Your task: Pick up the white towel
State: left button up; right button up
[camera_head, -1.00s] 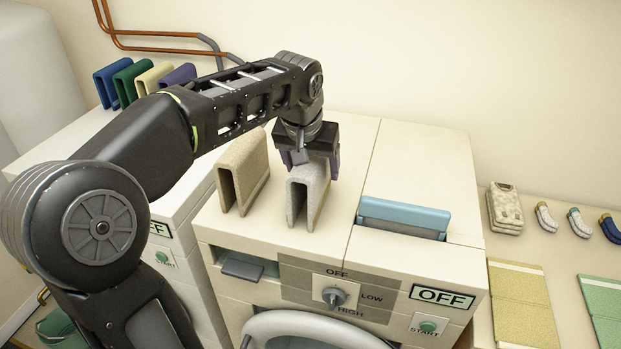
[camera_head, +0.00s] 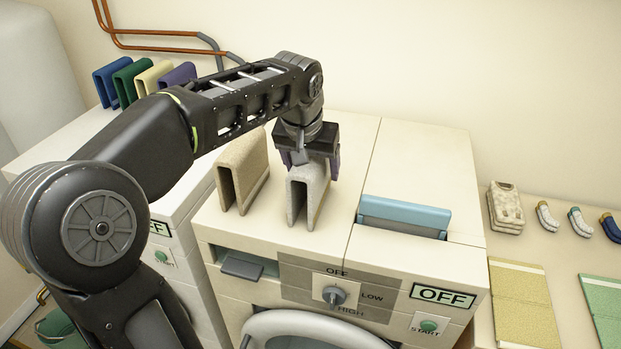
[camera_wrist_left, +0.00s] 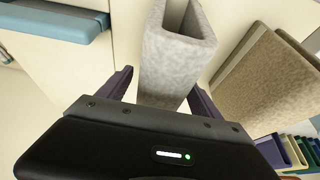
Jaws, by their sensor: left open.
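The white towel (camera_head: 306,192) is a folded, greyish-white cloth standing upright like an inverted U on top of the washing machine. My left gripper (camera_head: 312,166) is right over its far end, pointing down. In the left wrist view the towel (camera_wrist_left: 176,65) lies between the two purple fingers of the open gripper (camera_wrist_left: 160,90), with a gap visible on each side. The fingertips are partly hidden behind the towel in the head view. My right gripper is not in view.
A beige towel (camera_head: 243,172) stands close to the left of the white one. Several coloured towels (camera_head: 145,80) stand on the other machine at the back left. Socks and folded cloths lie at the right.

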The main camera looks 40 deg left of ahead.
pick_arm(q)
jog(key=shift+c, duration=0.5)
jog(key=c, duration=1.5)
